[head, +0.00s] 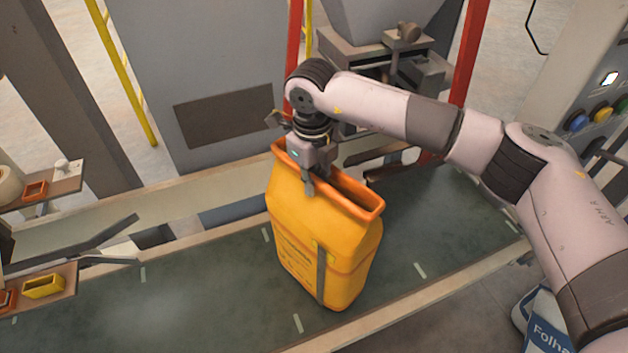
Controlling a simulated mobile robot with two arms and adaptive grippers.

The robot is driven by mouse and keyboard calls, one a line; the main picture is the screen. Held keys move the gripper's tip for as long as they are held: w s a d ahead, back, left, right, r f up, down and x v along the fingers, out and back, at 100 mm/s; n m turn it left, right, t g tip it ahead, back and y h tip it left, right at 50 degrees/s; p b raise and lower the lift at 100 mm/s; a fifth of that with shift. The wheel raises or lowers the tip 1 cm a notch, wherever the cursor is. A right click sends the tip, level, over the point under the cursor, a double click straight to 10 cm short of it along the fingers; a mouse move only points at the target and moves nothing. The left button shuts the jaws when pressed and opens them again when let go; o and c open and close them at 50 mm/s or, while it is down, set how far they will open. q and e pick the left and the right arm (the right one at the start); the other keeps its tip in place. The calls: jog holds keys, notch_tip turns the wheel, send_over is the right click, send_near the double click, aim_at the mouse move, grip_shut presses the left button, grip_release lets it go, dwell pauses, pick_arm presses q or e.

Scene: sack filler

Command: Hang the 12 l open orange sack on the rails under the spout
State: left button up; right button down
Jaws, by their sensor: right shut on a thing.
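The open orange sack (320,245) stands upright in the middle of the head view, over the green belt (180,290). Its mouth is open, with a darker orange rim. My right gripper (308,185) comes down from above and is shut on the sack's rim at the near-left side of the mouth. I cannot tell whether the sack's bottom touches the belt. Behind it, a grey hopper (385,20) with a metal outlet hangs between red posts. Two dark bars (378,154) stick out below it, just right of the sack and partly hidden. My left gripper is out of view.
A control panel (590,90) with coloured buttons stands at the right. Small shelves with yellow and orange trays (43,287) are at the left. A white-and-blue bag (548,320) lies at the lower right. The belt is clear on both sides of the sack.

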jog(key=shift+f, duration=0.25)
jog(key=c, duration=1.6)
grip_release()
jog(key=shift+c, duration=0.2)
jog(key=shift+r, duration=0.15)
jog(key=shift+r+p, duration=0.8)
jog(key=shift+r+b, duration=0.4)
jog(key=shift+b, duration=0.35)
notch_tip(320, 180, up, 11)
jog(key=b, duration=0.2)
jog(key=shift+f+b, duration=0.2)
jog(key=shift+b, duration=0.15)
jog(key=shift+s+a, duration=0.1)
jog(key=shift+s, duration=0.05)
